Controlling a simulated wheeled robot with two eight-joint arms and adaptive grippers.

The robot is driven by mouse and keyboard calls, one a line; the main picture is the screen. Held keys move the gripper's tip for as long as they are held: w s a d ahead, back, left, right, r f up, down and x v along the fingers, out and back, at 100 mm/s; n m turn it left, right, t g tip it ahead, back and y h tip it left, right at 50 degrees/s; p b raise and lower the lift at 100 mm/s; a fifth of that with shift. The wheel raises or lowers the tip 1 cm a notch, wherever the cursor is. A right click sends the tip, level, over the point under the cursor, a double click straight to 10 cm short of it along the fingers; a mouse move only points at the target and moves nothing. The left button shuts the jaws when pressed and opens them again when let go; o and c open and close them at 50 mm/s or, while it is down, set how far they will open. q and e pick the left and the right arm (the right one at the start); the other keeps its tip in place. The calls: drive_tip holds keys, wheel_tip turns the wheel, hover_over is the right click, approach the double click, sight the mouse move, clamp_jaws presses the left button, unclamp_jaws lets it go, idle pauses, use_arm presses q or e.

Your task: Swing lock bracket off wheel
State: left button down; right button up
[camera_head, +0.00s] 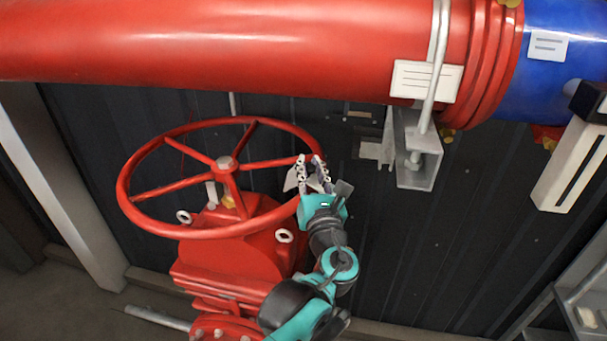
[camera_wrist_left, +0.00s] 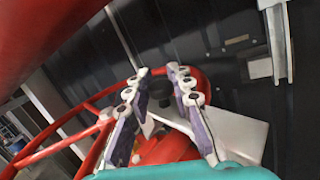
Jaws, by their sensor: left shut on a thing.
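The red handwheel (camera_head: 133,206) has spokes and a round hub, and is mounted on a red valve body. My left gripper (camera_head: 313,172) is at the right side of its rim, with its fingers drawn in. In the left wrist view, the gripper (camera_wrist_left: 158,82) has light grey plate pieces, which look like the lock bracket (camera_wrist_left: 236,128), between and beside its fingers. The gripper appears shut on this bracket, but the fingers hide the exact contact. The red rim (camera_wrist_left: 203,84) passes just beyond the fingertips. My right gripper is not in view.
A thick red pipe (camera_head: 200,40) crosses above the wheel and joins a blue pipe (camera_head: 560,60). A grey metal support (camera_head: 418,160) hangs at right of the gripper.

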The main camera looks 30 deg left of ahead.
use_arm(q)
drive_tip(key=shift+s+d+r+m+t+b, duration=0.1)
drive_tip(key=shift+d+r+m+t+b, duration=0.15)
drive_tip(key=shift+d+m+t+b, duration=0.4)
drive_tip(key=shift+d+r+m+t+b, duration=0.3)
drive_tip(key=shift+d+m+t, duration=0.1)
drive_tip(key=shift+d+m, duration=0.35)
drive_tip(key=shift+s+d+r+m+t+b, duration=0.1)
drive_tip(key=shift+d+r+m+t+b, duration=0.25)
drive_tip(key=shift+d+m+t, duration=0.35)
drive_tip(key=shift+f, duration=0.1)
drive_tip(key=c, duration=1.3)
unclamp_jaws()
drive_tip(key=v, duration=1.2)
